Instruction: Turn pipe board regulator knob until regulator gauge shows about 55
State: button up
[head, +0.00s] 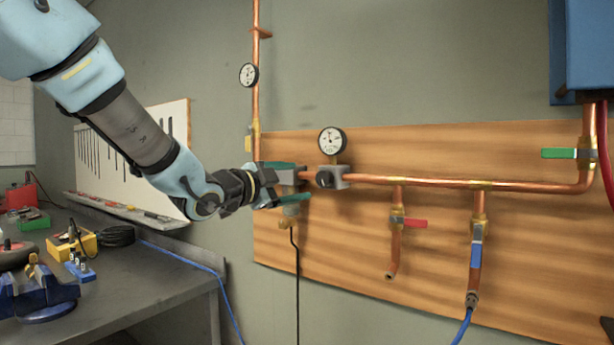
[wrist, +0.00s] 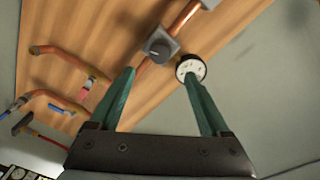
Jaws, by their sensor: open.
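The regulator is a grey block on the copper pipe with a black round knob (head: 325,179) facing outward. The regulator gauge (head: 332,141), white-faced with a black rim, stands just above it on a short stem; its needle is too small to read. My gripper (head: 303,183) has green fingers, spread apart and empty, just left of the knob in the head view. In the wrist view the knob (wrist: 157,50) lies beyond the gap between the fingertips (wrist: 158,76), apart from them. The gauge (wrist: 190,67) is close to the right fingertip; I cannot tell if they touch.
The wooden pipe board (head: 540,240) carries a red-handled valve (head: 414,223), a blue-handled valve (head: 476,250) and a green-handled valve (head: 562,153). Another gauge (head: 249,75) is on the upright pipe. A cluttered workbench (head: 140,283) stands at left. Space before the board looks clear.

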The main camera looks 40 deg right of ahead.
aim_at(322, 178)
jog(key=d+p, duration=0.1)
jog(key=d, duration=0.2)
jog(key=w+d+p, duration=0.1)
jog(key=d, duration=0.5)
jog(key=shift+w+p, duration=0.35)
jog(key=shift+p, duration=0.05)
jog(key=shift+c, duration=0.3)
grip_shut()
